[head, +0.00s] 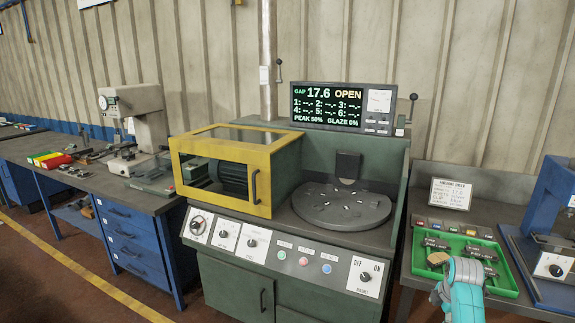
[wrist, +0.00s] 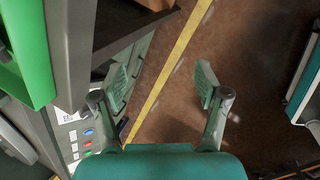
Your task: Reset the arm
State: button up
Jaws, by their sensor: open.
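My gripper (wrist: 162,84) is open and empty in the wrist view. Its two grey fingers stand wide apart over the brown floor and a yellow line, with nothing between them. In the head view my teal arm (head: 463,288) shows at the lower right, in front of the green tray (head: 508,283), and hides part of it. The fingers cannot be made out clearly there. Several dark brake shoes (head: 480,252) lie in the tray.
The green machine has an open yellow-framed guard (head: 222,135), a round grey table (head: 342,207) and a display (head: 328,107) reading OPEN. A blue press (head: 548,265) stands right of the tray. A workbench (head: 140,196) is at left. Floor under the gripper is clear.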

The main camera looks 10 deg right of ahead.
jog(key=s+a+f+m+t, duration=0.1)
jog(key=s+a+f+m, duration=0.1)
jog(key=s+a+f, duration=0.35)
jog(key=s+a+f+m+t, duration=0.1)
jog(key=s+a+f+m, duration=0.15)
jog(key=a+f, duration=0.6)
jog(key=s+a+f+m+t, duration=0.25)
jog(key=s+a, duration=0.25)
jog(key=s, duration=0.3)
jog(key=s+a+f+m+t, duration=0.1)
jog(key=s+a+f, duration=0.2)
jog(key=s+a, duration=0.35)
jog(key=s+a+r+m+t, duration=0.2)
jog(key=s+a+r, duration=0.15)
jog(key=s, duration=0.55)
jog(key=s+a+r+m+t, duration=0.15)
jog(key=s+r, duration=0.25)
jog(key=s, duration=0.6)
jog(key=s+a+r+m+t+y, duration=0.1)
jog(key=s+r+m, duration=0.1)
jog(key=s+r, duration=0.4)
jog(key=s+a+r+m+t, duration=0.1)
jog(key=s+a+r+m, duration=0.1)
jog(key=s+r, duration=0.4)
notch_tip(320, 180, up, 5)
jog(key=shift+a+r+m+y, duration=0.1)
jog(key=shift+a+m+y, duration=0.25)
jog(key=shift+m, duration=0.2)
